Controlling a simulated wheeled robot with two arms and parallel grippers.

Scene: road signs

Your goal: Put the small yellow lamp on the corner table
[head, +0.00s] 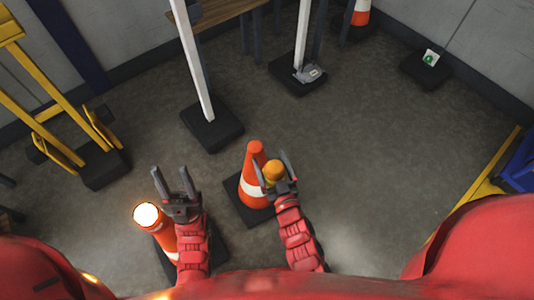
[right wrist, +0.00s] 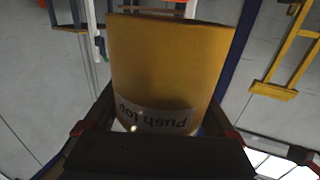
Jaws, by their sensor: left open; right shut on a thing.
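The small yellow lamp (head: 273,172) is between the fingers of my right gripper (head: 271,161), which is shut on it. My left gripper (head: 169,172) is open and empty, near a lit lamp (head: 146,215) on an orange cone. A wooden table (head: 215,14) shows at the top of the head view, cut off by the frame; I take it as the corner table. My right gripper is well short of it.
An orange and white cone (head: 255,175) stands right beside my right gripper. Two white posts on black bases (head: 212,127) stand in front of the table. Floor at right centre is clear.

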